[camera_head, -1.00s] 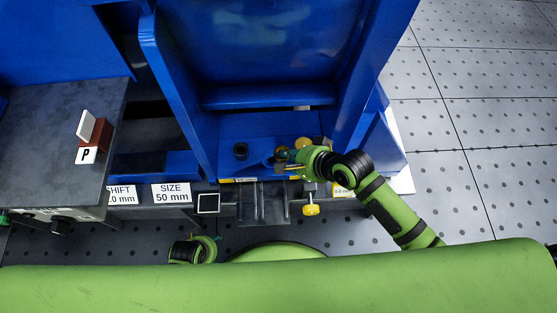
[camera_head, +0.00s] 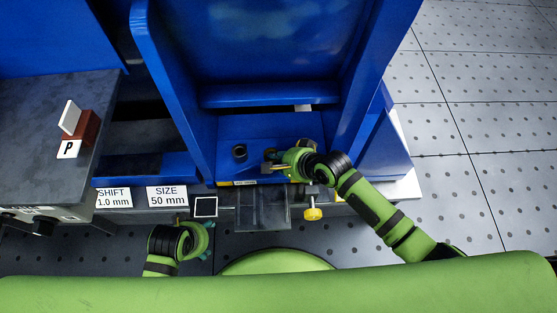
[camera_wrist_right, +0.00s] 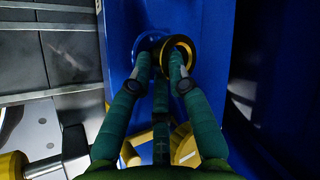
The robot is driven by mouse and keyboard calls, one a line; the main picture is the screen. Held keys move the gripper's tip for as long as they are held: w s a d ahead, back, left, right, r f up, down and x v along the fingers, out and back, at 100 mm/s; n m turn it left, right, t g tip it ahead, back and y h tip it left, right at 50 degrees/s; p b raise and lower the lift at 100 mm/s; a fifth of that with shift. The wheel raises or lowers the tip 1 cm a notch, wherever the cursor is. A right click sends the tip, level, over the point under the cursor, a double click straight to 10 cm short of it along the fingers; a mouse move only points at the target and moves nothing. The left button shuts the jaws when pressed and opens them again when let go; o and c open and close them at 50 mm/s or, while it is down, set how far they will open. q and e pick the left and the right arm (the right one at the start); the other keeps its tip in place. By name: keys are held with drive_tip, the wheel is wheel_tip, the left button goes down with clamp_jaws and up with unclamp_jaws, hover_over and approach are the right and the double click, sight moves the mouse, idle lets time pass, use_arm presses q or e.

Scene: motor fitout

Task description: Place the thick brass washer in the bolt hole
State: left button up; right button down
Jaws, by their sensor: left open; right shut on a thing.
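The thick brass washer (camera_wrist_right: 179,48) is a dark-faced ring with a yellow rim, at the fingertips of my right gripper (camera_wrist_right: 161,62) in the right wrist view. My right gripper is shut on it, and its fingers partly hide it. In the head view my right gripper (camera_head: 275,158) is low over the blue shelf, where the washer is hard to make out. In the wrist view a round blue opening (camera_wrist_right: 146,42), perhaps the bolt hole, lies just left of the washer and is partly covered. My left gripper (camera_head: 209,239) is open and empty at the front, below the labels.
A dark ring-shaped fitting (camera_head: 239,151) stands on the blue shelf (camera_head: 262,127), left of my right gripper. Tall blue walls flank the shelf. A yellow knob (camera_head: 313,213) projects in front. A grey table (camera_head: 35,125) at left bears a block marked P (camera_head: 68,149).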

use_arm(q)
drive_tip(key=shift+r, duration=0.15)
use_arm(e)
drive_tip(key=shift+f, duration=0.6)
drive_tip(key=c, duration=1.2)
unclamp_jaws()
use_arm(q)
drive_tip(key=shift+r, duration=0.1)
use_arm(e)
drive_tip(key=shift+o, duration=0.2)
drive_tip(key=shift+s+f, duration=0.1)
drive_tip(key=shift+d, duration=0.1)
